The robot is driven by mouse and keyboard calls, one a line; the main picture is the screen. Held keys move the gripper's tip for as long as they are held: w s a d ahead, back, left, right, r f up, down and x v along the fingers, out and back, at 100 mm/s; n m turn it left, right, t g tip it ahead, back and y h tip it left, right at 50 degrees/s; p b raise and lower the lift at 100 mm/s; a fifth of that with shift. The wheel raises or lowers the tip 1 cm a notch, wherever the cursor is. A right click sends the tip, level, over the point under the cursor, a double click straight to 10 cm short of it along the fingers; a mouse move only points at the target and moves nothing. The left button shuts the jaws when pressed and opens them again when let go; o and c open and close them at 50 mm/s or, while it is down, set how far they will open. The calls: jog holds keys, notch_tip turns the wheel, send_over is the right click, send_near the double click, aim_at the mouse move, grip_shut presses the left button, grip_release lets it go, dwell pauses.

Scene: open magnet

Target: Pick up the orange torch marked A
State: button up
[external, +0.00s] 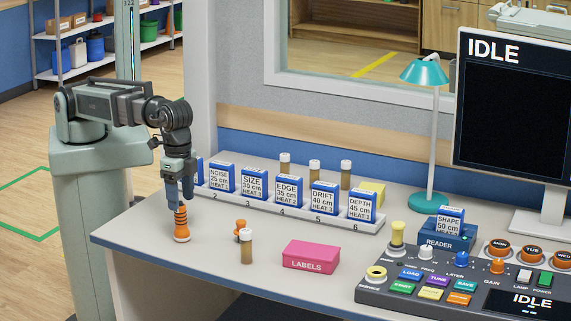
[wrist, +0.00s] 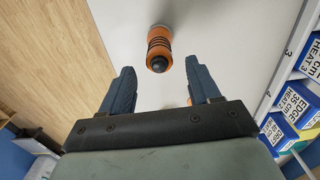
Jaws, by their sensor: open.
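An orange torch (external: 181,226) with dark rings stands near the desk's left end. In the wrist view the orange torch (wrist: 158,42) shows its dark round end, centred between the fingertips and slightly beyond them. I cannot read a letter A on it. My gripper (external: 180,200) points down at its upper part, and its fingers partly hide the torch in the external view. In the wrist view my gripper (wrist: 160,72) is open with nothing between its blue fingers. Whether a finger touches the torch is unclear.
A small orange item (external: 240,227) and a brown vial (external: 247,247) stand to the right, beside a pink LABELS box (external: 311,257). A rack (external: 300,212) of blue-and-white boxes lies behind. The control console (external: 420,290) is at the right. The desk's left edge is close.

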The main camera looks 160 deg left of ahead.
aim_at(181, 205)
jog(key=shift+f, duration=2.65)
grip_shut()
